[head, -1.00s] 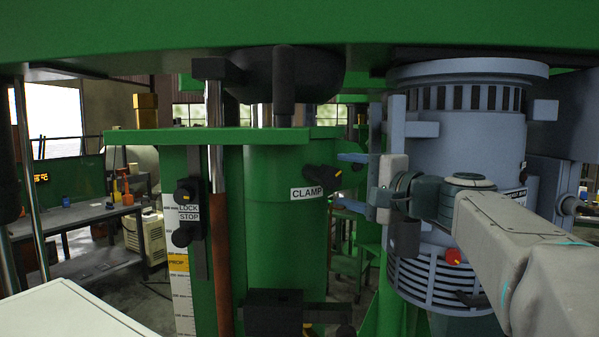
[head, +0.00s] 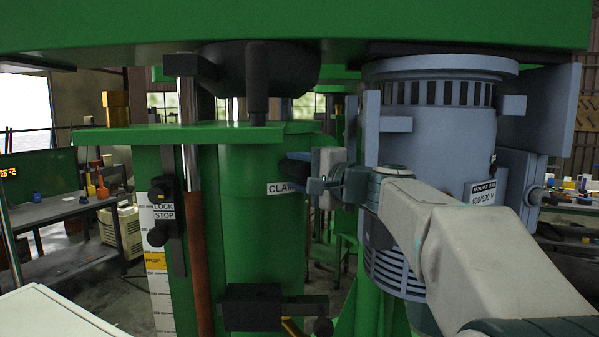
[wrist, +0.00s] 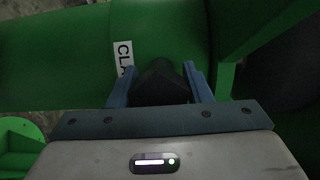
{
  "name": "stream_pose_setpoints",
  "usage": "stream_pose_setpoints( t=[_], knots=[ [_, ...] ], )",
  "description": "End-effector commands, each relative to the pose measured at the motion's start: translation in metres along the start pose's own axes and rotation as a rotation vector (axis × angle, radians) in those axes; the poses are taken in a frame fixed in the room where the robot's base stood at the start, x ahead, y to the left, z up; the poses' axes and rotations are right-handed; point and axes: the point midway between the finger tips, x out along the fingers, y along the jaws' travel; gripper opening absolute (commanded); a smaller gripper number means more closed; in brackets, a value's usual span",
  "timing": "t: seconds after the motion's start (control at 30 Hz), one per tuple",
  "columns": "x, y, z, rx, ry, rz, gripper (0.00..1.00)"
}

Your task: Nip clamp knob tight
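The black clamp knob (wrist: 162,82) is on the green column (head: 248,215), beside the white CLAMP label (head: 281,188). The label also shows in the wrist view (wrist: 124,58), partly covered by a finger. My gripper (wrist: 160,80) has its two blue fingers apart, one on each side of the knob. I cannot tell if either finger touches it. In the head view my gripper (head: 294,166) reaches the column from the right, and its fingers and hand hide the knob and the label's end.
A LOCK/STOP fitting (head: 161,212) with black knobs sits left on the column. A black block (head: 252,307) juts out lower down. The blue-grey motor (head: 437,130) stands right, close behind my arm. A green beam (head: 300,28) spans overhead.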

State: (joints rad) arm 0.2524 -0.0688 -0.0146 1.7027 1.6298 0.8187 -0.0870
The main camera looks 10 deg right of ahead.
Motion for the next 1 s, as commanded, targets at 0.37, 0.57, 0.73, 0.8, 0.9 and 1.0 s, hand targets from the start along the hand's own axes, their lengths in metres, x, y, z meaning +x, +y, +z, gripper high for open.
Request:
stream_pose_setpoints(
  t=[0.37,0.57,0.73,0.8,0.9,1.0],
  knots=[
    [-0.0001,0.0026,0.0001,0.056,0.000,-0.012,0.22],
    [0.0001,0.0040,0.0003,0.179,-0.001,-0.039,0.22],
    [0.0000,0.0039,0.0003,0.328,-0.001,-0.072,0.22],
    [0.0000,0.0038,0.0003,0.393,-0.001,-0.086,0.22],
    [0.0001,0.0030,0.0002,0.486,-0.001,-0.107,0.22],
    [0.0002,0.0023,0.0004,0.580,-0.002,-0.126,0.22]
  ],
)
